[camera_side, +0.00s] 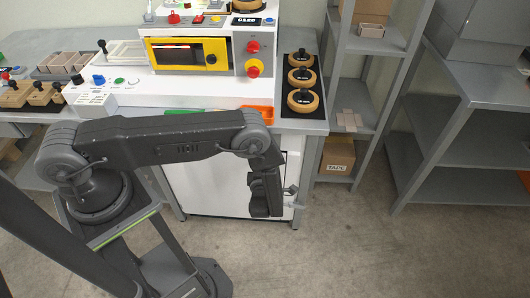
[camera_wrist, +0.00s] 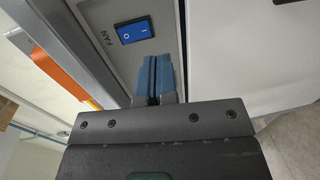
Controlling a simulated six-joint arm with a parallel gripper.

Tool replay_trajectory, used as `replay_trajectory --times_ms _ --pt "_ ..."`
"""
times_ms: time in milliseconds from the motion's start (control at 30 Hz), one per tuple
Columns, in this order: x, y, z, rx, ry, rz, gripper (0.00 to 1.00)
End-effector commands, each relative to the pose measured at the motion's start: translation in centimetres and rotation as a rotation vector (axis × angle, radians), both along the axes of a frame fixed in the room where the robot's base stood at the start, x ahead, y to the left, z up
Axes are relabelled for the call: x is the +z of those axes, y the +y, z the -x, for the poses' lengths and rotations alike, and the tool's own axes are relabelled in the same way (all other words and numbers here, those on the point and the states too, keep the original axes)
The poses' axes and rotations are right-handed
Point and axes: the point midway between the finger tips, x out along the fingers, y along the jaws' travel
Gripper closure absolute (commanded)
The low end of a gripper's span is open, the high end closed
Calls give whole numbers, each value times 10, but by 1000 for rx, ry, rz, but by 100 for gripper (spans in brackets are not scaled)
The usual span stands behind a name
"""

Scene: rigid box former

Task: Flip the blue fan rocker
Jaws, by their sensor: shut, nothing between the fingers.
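The blue fan rocker (camera_wrist: 134,31) shows in the wrist view, set in a dark plate on a grey panel. It carries white "O" and "I" marks, and the word FAN is printed beside it. My gripper (camera_wrist: 155,62) has its fingers together with nothing between them. The fingertips are just below the rocker in the picture; I cannot tell whether they touch it. In the side view my wrist hangs down in front of the white cabinet (camera_side: 215,180), and I cannot make out the rocker there.
An orange tray (camera_wrist: 68,72) shows at the left of the wrist view. In the side view, the box former (camera_side: 190,52) stands on the grey bench. Round wooden-rimmed items (camera_side: 303,102) sit on a black mat at the bench's right end. Shelving stands farther right, with open floor in front.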

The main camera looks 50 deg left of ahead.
Motion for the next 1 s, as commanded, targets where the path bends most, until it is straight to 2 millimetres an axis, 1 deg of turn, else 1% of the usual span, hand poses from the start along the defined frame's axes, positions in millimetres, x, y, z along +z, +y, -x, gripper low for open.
replay_trajectory --times_ms 33,200,400,533,833,933,967,1000 --pt "-2 -10 9 -6 2 0 100" --pt "-6 -32 32 -3 1 -1 100" --pt "-8 -46 47 0 1 -1 100" --pt "-9 -49 50 0 1 -1 100" --pt "-8 -49 49 3 -2 2 100" --pt "2 -49 45 37 -27 34 100" --pt "8 -48 43 56 -43 54 100" --pt "19 -47 40 93 -70 89 100"
